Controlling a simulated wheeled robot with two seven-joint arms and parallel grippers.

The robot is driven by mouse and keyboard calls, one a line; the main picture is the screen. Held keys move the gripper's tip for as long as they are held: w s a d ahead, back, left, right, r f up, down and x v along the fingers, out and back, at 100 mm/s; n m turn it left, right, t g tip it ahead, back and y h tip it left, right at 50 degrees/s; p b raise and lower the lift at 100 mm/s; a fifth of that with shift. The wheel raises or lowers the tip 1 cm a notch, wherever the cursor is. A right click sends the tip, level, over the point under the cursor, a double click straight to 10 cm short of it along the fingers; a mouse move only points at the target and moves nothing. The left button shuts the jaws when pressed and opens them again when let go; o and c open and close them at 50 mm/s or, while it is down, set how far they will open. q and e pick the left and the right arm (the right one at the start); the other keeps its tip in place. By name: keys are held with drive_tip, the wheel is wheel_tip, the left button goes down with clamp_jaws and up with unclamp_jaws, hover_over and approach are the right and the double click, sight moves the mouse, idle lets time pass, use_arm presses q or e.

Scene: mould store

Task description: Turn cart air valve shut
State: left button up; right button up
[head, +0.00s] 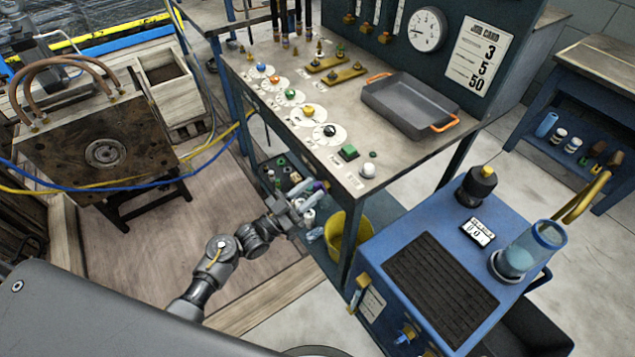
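The blue cart (372,252) stands at the lower right, with a black ribbed mat on top. A brass fitting with a blue part (407,334) is low on its front face, near the bottom edge of the picture. A yellow brass fitting (357,294) sits at the cart's left corner. I cannot tell which is the air valve or how its handle is set. My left gripper (306,203) is beside the bench's lower shelf, left of the cart and apart from both fittings. Its fingers are small against the bottles behind, so its opening is unclear. My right gripper is not in view.
The bench (400,158) with coloured knobs and a grey tray (408,103) stands behind the cart. A yellow bucket (345,236) is under it. The cart top carries a black-and-yellow canister (477,185) and a clear cylinder (530,252). A mould block (97,150) stands left.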

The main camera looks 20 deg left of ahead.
use_arm(q)
drive_tip(key=shift+x, duration=1.35)
drive_tip(key=shift+c, duration=0.3)
clamp_jaws()
